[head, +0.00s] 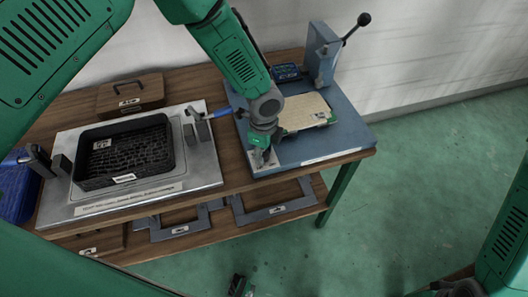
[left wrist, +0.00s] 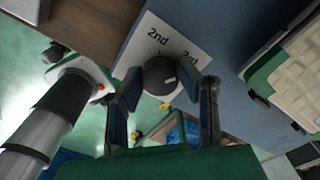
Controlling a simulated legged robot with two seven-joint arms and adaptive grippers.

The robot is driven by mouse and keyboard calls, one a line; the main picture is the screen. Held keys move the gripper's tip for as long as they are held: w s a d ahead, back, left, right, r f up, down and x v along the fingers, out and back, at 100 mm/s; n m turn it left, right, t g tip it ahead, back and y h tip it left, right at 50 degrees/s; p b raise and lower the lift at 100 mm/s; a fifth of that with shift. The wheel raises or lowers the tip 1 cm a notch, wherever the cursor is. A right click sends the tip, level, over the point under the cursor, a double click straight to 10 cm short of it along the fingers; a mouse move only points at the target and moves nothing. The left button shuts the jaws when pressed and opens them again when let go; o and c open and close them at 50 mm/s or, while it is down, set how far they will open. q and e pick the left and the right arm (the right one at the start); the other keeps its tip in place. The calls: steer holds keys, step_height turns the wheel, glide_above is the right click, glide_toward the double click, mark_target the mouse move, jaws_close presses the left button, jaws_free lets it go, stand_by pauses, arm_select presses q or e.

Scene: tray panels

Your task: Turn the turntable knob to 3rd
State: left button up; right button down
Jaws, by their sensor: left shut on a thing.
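In the left wrist view a round dark knob (left wrist: 157,72) with a short white mark sits at a white label plate (left wrist: 150,30). The plate reads "2nd" above the knob, and a second marking to its right is partly covered by the knob and a finger. The white mark is on the knob's right side. My left gripper (left wrist: 165,88) is shut on the knob, one finger on each side. In the head view my left gripper (head: 263,158) is at the front left of the blue turntable base (head: 345,133), and the knob is hidden there.
A beige panel (head: 303,112) lies on the blue base, with a lever (head: 355,28) behind. A black crate (head: 125,155) stands on a metal plate to the left, with a brown box (head: 130,93) behind. Part of my right arm (head: 505,240) shows at lower right. The floor at right is clear.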

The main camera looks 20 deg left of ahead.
mark_target(264, 152)
stand_by(0.5)
arm_select(q)
steer(key=o, duration=1.1)
steer(key=shift+w, duration=0.1)
steer(key=shift+o, duration=0.2)
steer(key=shift+r, duration=0.2)
step_height(264, 152, up, 11)
steer(key=shift+r, duration=0.2)
steer(key=shift+w, duration=0.1)
